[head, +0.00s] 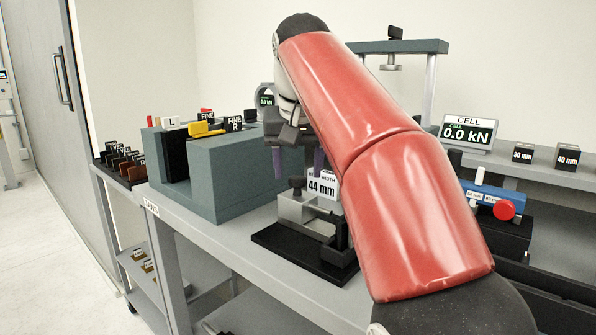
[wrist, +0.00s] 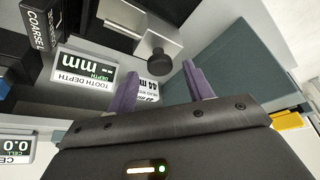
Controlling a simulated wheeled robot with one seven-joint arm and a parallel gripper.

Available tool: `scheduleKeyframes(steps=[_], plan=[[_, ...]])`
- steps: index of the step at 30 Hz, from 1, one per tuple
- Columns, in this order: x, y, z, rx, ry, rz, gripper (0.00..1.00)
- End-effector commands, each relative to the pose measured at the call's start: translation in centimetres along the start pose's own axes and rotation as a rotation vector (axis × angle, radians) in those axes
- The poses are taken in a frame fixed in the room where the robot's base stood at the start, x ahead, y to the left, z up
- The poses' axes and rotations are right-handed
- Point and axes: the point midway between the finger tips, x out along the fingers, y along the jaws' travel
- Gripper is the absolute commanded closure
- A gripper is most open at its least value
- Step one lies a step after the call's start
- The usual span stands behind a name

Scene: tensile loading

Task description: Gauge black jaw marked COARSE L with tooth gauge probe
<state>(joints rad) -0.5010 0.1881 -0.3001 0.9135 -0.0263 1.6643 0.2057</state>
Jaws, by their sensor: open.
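My gripper (head: 299,163) is open, its two purple fingers pointing down above the bench, near the teal block and the 44 mm width station. In the wrist view the fingers (wrist: 162,88) are spread with nothing between them. I cannot make out the probe itself. In the head view my arm hides that part of the bench.
The teal block (head: 235,180) holds FINE-marked jaws (head: 236,125) and a yellow piece (head: 203,128). The width station (head: 305,212) with its 44 mm display (head: 322,187) stands under my gripper. A jaw rack (head: 127,168) is at left. A blue device with a red knob (head: 504,210) is at right.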

Motion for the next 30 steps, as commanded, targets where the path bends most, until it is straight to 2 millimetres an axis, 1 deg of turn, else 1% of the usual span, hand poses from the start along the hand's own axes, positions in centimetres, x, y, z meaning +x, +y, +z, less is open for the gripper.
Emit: scheduleKeyframes(steps=[1,3,6,14,17,26,27,30], plan=[[0.6,0.0,0.0,0.0,-0.002,0.0,0.49],[1.1,0.0,0.0,-0.001,0.0,0.0,0.49],[1.5,0.0,0.0,-0.001,0.0,0.0,0.49],[1.6,0.0,0.0,0.0,0.001,-0.001,0.49],[1.6,0.0,0.0,0.0,0.001,-0.001,0.59],[1.6,0.0,0.0,0.0,0.0,-0.001,0.98],[1.6,0.0,0.0,0.0,0.0,-0.001,1.0],[1.6,0.0,0.0,0.0,0.0,-0.001,1.0]])
